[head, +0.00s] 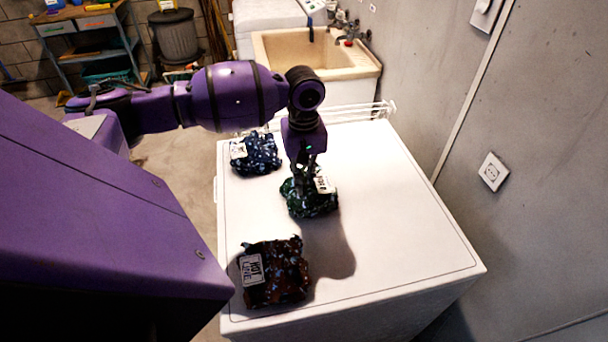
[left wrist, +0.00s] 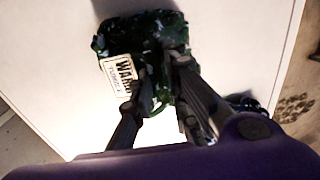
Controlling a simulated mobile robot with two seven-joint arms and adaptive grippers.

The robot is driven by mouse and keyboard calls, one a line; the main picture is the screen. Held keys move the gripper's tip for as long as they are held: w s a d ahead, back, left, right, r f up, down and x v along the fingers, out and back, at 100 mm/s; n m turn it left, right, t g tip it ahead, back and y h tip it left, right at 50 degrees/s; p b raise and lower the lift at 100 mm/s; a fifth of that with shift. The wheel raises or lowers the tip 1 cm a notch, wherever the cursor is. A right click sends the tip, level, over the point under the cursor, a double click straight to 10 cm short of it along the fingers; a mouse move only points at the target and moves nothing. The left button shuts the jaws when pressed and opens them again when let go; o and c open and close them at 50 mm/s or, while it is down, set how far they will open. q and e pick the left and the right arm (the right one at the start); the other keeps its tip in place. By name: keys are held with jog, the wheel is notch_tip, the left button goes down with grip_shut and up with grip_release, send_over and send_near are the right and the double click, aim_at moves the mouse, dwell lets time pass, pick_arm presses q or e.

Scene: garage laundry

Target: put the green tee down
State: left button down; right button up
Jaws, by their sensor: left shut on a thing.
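The green tee (head: 313,204) is a dark green crumpled bundle with a white label, at the middle of the white machine top (head: 390,220). My left gripper (head: 304,186) points down from above and is shut on it. The tee also shows in the left wrist view (left wrist: 150,35), with its label reading "WARM" and the fingers of the left gripper (left wrist: 155,85) at its near side. I cannot tell for sure whether the tee touches the white top or hangs just above it. My right gripper is not in view.
A blue bundle (head: 262,153) with a label lies at the back left of the top. A dark red-brown bundle (head: 285,272), labelled "HOT", lies near the front left edge. The right half of the top is clear. A white rack (head: 360,113) and a sink (head: 335,68) stand behind.

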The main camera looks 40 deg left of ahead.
pick_arm(q)
jog(key=shift+f, duration=0.1)
jog(key=c, duration=1.7)
grip_release()
